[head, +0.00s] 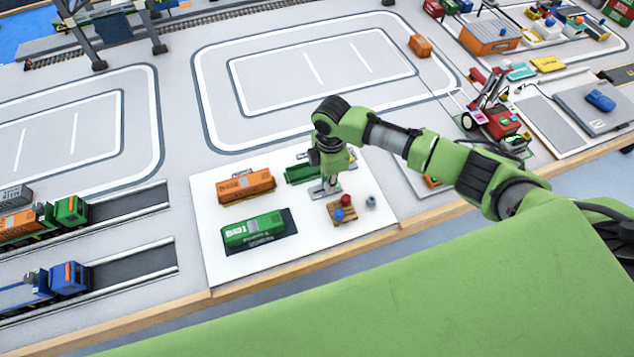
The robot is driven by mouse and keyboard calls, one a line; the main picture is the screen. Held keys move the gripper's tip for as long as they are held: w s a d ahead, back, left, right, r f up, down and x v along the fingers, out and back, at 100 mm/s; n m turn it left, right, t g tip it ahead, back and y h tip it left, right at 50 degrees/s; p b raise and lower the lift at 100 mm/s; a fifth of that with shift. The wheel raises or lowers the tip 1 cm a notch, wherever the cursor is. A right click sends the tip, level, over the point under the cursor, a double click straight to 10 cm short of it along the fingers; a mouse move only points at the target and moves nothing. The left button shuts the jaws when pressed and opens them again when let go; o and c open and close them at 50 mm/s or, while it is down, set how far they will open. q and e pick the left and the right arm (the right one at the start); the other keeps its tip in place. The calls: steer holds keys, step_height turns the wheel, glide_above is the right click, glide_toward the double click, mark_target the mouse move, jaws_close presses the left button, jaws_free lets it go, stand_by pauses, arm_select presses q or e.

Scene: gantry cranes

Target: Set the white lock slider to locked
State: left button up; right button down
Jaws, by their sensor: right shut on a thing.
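My right gripper (326,188) reaches down over the white board (215,199) at the table's front edge. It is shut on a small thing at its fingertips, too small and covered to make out. I cannot pick out the white lock slider or its position; it may be hidden at the fingers. A small brown block (343,220) with a red knob (346,200) and a blue knob (338,214) is just in front of the fingertips. My left gripper is not in view.
An orange container (246,186), a green container (253,231) and another green container (301,172) lie on the board. A small grey round piece (371,202) is right of the block. Toy trucks (45,222) stand at left. The marked area behind is mostly clear.

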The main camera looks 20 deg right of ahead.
steer(key=shift+w+d, duration=0.1)
steer(key=shift+d, duration=0.3)
steer(key=c, duration=2)
jaws_free()
steer(key=shift+o, duration=0.2)
steer(key=shift+r, duration=0.15)
steer(key=shift+r, duration=0.4)
step_height(320, 180, up, 11)
